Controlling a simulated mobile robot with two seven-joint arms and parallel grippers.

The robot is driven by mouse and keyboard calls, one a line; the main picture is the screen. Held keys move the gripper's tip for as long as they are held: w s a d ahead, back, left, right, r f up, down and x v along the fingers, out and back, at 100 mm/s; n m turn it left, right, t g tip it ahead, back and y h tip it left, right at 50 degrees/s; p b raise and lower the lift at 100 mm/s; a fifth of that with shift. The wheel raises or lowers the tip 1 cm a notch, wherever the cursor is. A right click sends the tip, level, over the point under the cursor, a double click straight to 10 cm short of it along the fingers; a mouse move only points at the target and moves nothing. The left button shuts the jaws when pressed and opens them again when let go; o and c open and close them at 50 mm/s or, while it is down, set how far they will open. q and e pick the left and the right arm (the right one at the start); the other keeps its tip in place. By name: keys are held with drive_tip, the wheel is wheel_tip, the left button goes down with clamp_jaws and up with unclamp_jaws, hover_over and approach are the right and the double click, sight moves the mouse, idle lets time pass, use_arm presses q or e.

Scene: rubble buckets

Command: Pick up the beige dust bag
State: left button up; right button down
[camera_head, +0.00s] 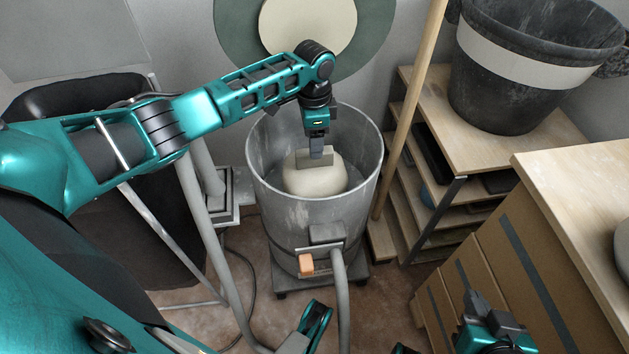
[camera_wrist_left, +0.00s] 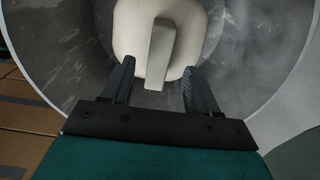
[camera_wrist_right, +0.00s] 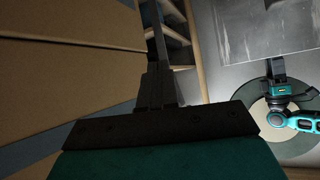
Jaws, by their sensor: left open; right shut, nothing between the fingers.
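The beige dust bag (camera_head: 312,180) sits inside a grey metal drum (camera_head: 262,172). It is rounded, with an upright flat tab on top. In the left wrist view the bag (camera_wrist_left: 135,35) fills the top middle, and its tab (camera_wrist_left: 160,55) stands between my finger lines. My left gripper (camera_head: 318,150) points down into the drum over the bag; in its own wrist view (camera_wrist_left: 158,82) the fingers are open on either side of the tab, and I cannot tell if they touch it. My right gripper (camera_head: 478,300) is at the lower right, shut and empty, also seen in its wrist view (camera_wrist_right: 158,75).
A hose (camera_head: 340,300) runs from the drum's front, beside an orange switch (camera_head: 306,264). A wooden pole (camera_head: 410,105) and a shelf (camera_head: 440,185) with a black bucket (camera_head: 530,75) stand to the right. Cardboard boxes (camera_head: 510,260) are beside my right gripper.

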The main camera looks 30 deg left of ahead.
sight(315, 173)
use_arm(q)
wheel_tip(315, 173, down, 5)
drive_tip(key=b, duration=0.2)
drive_tip(key=shift+d+f+b, duration=0.1)
drive_tip(key=shift+b, duration=0.3)
drive_tip(key=shift+f, duration=0.1)
use_arm(e)
drive_tip(key=shift+w+a+f+y, duration=0.3)
drive_tip(key=shift+a+f, duration=0.1)
drive_tip(key=shift+a, duration=0.05)
use_arm(q)
drive_tip(key=shift+f, duration=0.15)
use_arm(e)
drive_tip(key=shift+d+r, duration=0.1)
drive_tip(key=shift+d, duration=0.05)
drive_tip(key=shift+s, duration=0.1)
